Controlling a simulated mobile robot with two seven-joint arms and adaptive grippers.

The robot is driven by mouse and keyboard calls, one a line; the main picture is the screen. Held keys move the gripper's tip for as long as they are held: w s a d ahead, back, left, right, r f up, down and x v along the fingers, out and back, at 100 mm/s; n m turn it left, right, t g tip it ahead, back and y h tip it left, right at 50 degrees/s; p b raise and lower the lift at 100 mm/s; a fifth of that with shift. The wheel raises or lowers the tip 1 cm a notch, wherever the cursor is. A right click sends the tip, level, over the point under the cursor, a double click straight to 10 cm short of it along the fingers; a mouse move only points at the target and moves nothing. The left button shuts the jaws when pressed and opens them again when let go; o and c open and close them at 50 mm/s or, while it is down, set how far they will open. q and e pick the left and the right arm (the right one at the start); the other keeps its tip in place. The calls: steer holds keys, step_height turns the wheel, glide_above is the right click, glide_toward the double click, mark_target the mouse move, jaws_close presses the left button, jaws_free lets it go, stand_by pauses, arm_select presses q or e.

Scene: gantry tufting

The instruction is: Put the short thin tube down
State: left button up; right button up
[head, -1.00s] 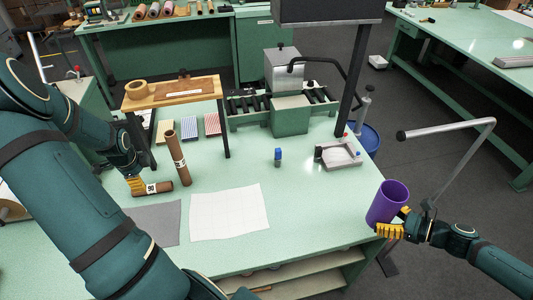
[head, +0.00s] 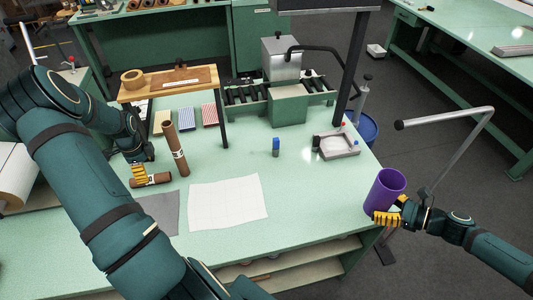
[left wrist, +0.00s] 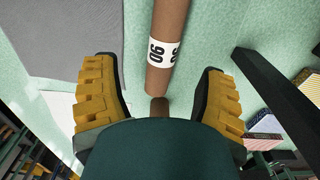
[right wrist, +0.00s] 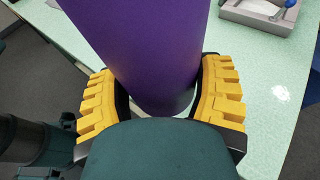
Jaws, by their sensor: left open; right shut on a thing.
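The short thin brown tube (head: 160,179) lies on its side on the mint-green table at the left. My left gripper (head: 140,176) is over its left part, with the fingers apart. My right gripper (head: 388,216) is shut on a purple tube (head: 384,190) at the table's right edge; this tube also fills the right wrist view (right wrist: 155,50).
A taller brown tube (head: 175,150) stands upright close behind the lying tube. A wooden shelf (head: 168,84) on dark legs is behind it. A grey sheet (head: 160,212) and a white sheet (head: 228,204) lie in front. A small blue block (head: 276,147) and a grey tray (head: 337,145) stand further right.

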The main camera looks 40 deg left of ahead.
mark_target(150, 179)
arm_select(q)
steer(key=shift+w+a+f, duration=0.1)
steer(key=shift+a+f, duration=0.05)
steer(key=shift+f, duration=3)
jaws_close()
step_height(150, 179, up, 10)
steer(key=shift+r, duration=0.1)
